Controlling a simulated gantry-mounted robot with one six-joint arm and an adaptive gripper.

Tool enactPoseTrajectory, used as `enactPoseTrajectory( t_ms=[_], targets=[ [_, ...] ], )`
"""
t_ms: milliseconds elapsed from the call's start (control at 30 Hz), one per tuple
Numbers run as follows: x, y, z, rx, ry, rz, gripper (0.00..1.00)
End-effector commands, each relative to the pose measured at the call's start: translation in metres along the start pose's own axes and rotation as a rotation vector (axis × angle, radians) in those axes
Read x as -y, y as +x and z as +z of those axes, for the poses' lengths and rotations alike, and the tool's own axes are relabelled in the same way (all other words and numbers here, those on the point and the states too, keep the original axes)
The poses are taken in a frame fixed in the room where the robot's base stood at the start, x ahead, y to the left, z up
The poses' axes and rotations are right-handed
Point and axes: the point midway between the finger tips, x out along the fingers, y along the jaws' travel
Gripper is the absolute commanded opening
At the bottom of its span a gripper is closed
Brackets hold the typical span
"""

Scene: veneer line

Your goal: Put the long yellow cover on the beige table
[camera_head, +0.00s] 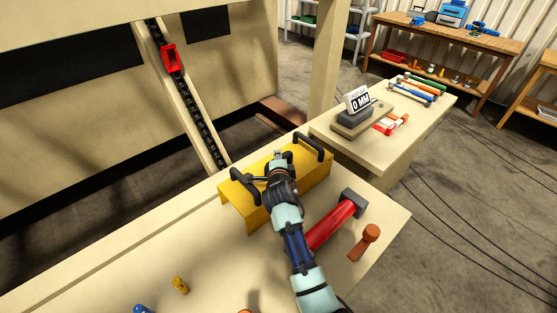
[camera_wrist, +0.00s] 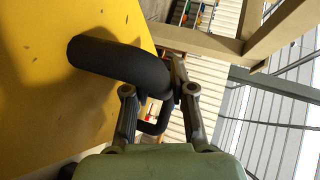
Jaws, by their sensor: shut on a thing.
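The long yellow cover (camera_head: 316,180) lies across the back part of the beige table (camera_head: 130,262) in the head view, with a black handle near each end. My gripper (camera_head: 279,162) is over the cover's top. In the wrist view my gripper (camera_wrist: 160,92) is shut on a black handle (camera_wrist: 110,62) of the cover, with a finger on each side of it. The yellow surface (camera_wrist: 40,100) fills the left of that view. A second black loop shows behind the fingers. I cannot tell whether the cover touches the table or hangs just above it.
A red cylinder with a grey end block (camera_head: 335,222) and an orange-brown knob (camera_head: 367,240) lie right of my arm. Small yellow (camera_head: 180,285) and blue (camera_head: 142,309) pieces lie at the front. A side table (camera_head: 430,115) holds a gauge and tools.

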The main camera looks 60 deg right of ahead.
Motion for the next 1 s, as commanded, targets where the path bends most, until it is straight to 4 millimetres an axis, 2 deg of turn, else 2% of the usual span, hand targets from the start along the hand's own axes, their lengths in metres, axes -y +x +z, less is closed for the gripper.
enactPoseTrajectory(
  t_ms=[100,300,333,467,500,833,1000],
  targets=[
    [0.005,0.000,0.000,0.000,0.003,-0.009,0.00],
    [0.002,0.001,0.000,0.000,0.002,-0.009,0.00],
    [-0.001,0.001,0.000,0.000,0.002,-0.003,0.25],
    [0.000,0.001,0.000,0.000,0.002,-0.003,0.47],
    [0.000,0.001,0.000,0.000,0.002,-0.003,0.49],
    [0.003,-0.002,0.000,0.001,0.002,-0.002,0.49],
    [0.003,-0.032,0.001,0.002,0.003,-0.004,0.49]
  ],
)
